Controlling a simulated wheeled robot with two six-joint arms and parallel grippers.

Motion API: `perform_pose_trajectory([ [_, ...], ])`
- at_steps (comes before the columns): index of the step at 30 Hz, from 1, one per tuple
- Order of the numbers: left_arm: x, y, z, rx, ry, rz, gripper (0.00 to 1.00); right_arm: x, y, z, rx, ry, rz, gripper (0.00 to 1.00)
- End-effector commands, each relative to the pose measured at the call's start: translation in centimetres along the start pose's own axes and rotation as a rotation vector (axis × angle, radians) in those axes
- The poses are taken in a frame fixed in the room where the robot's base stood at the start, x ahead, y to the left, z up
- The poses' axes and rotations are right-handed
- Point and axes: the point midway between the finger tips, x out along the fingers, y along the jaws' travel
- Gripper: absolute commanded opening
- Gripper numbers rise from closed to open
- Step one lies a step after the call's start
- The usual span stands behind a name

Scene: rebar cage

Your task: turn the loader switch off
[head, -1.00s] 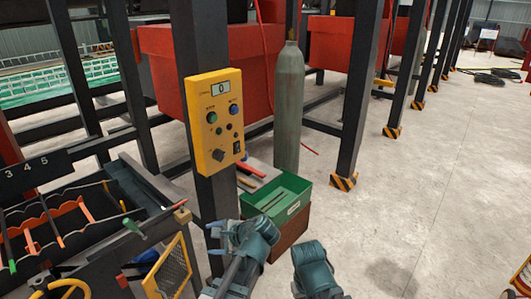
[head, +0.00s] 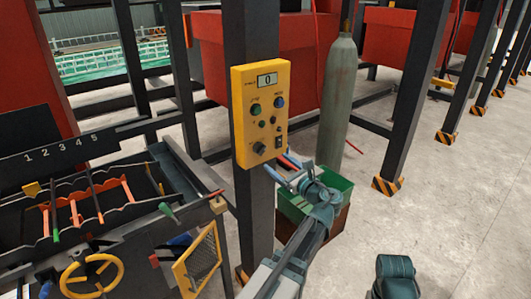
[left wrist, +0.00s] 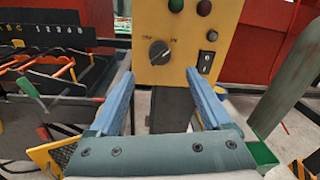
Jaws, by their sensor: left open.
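A yellow control panel (head: 268,90) is fixed to a dark post, its small display reading 0. Low on it are a black rotary knob (head: 259,148) and a small black rocker switch (head: 279,141). The left wrist view shows the knob (left wrist: 159,52), with small labels above it, and the rocker (left wrist: 205,62) to its right. I cannot tell which one is the loader switch. My left gripper (head: 287,170) is open and empty, just below the panel's lower edge. In the left wrist view its fingers (left wrist: 159,78) point at the panel, with the knob between and beyond the tips.
A green bin (head: 337,182) stands behind my left gripper, with a grey gas cylinder (head: 337,105) behind it. A rack with numbered slots (head: 65,150) and a yellow handwheel (head: 92,275) are at left. Open concrete floor (head: 460,210) lies to the right.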

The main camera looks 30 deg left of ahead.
Motion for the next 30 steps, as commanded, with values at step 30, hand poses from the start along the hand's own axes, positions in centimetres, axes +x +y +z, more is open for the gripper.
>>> perform_pose_trajectory([
  [30, 9.1, 0.0, 0.0, -0.001, 0.001, 0.000, 0.71, 0.0, 0.0, 0.0, 0.000, 0.000, 0.000, 0.50],
])
